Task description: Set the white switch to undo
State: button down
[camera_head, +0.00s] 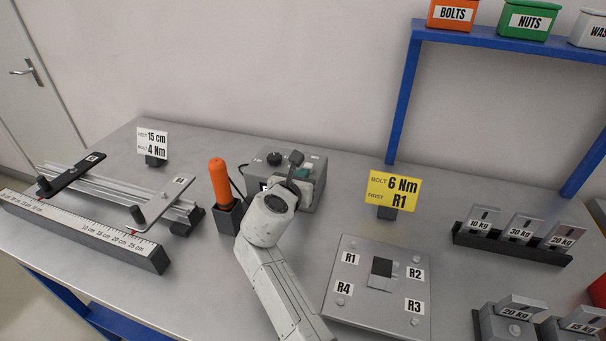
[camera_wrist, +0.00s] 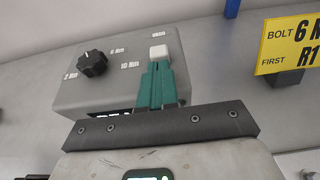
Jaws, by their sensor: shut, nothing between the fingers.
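I cannot tell which way the switch is set. My gripper (camera_wrist: 156,68) has teal fingers, shut together and empty. Their tips appear right at the near side of the switch; whether they touch it is not clear. In the head view the control box (camera_head: 265,165) stands at the back of the bench, and my gripper (camera_head: 303,170) is over its right part, hiding the switch.
A black knob (camera_wrist: 92,63) with Nm marks is left on the box. An orange-handled tool (camera_head: 219,180) stands in a dark holder to the left. A yellow sign (camera_head: 394,190) and a plate with R1 to R4 labels (camera_head: 350,300) are to the right. Bench space between is clear.

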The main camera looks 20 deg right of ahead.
aim_at(308, 166)
jog(key=shift+w+d, duration=0.3)
jog(key=shift+w, duration=0.1)
jog(key=shift+w+d+b, duration=0.15)
jog(key=shift+w+d, duration=0.45)
jog(key=shift+w, duration=0.2)
jog(key=shift+w+d+b, duration=0.15)
jog(key=shift+w+d, duration=0.4)
jog(key=shift+w, duration=0.25)
jog(key=shift+r, duration=0.1)
